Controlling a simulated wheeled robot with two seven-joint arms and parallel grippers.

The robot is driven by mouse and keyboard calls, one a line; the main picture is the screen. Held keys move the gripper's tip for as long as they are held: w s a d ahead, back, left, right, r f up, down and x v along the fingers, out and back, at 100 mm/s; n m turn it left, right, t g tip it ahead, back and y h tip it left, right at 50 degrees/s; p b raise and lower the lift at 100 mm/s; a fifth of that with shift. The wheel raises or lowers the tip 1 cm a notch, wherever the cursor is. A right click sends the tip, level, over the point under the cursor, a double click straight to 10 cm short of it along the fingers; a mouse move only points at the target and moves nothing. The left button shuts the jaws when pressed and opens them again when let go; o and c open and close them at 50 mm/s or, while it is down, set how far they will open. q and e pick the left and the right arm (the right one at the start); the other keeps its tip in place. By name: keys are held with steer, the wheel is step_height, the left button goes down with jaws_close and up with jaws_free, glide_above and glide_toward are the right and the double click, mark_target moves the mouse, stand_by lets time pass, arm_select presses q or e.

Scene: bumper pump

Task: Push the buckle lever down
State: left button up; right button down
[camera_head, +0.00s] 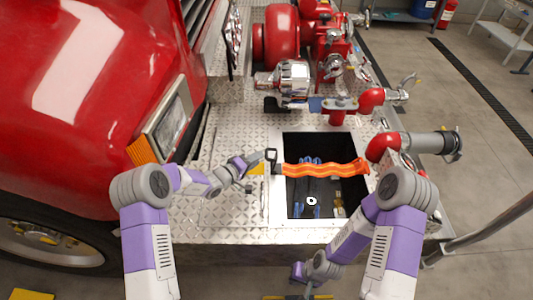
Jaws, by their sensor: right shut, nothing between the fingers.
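The buckle lever (271,155) is a small dark loop standing up at the left end of a wavy orange strap (322,169). The strap runs across a dark open compartment (316,142) in the tread-plate bumper. My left gripper (256,162) is just left of the buckle, close to it; I cannot tell whether they touch or how its fingers stand. My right gripper (303,285) is shut and empty, low in front of the bumper and well away from the buckle.
A red pump (330,45) with chrome fittings stands behind the compartment. A red elbow pipe with a grey end (430,143) is at its right. The red truck body (90,80) and headlight (168,128) bound the left side.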

mark_target(267, 153)
arm_select(q)
steer(key=x, duration=0.6)
steer(key=shift+w+d+f, duration=0.1)
steer(key=shift+d+f, duration=0.1)
steer(key=shift+f, duration=0.05)
jaws_close()
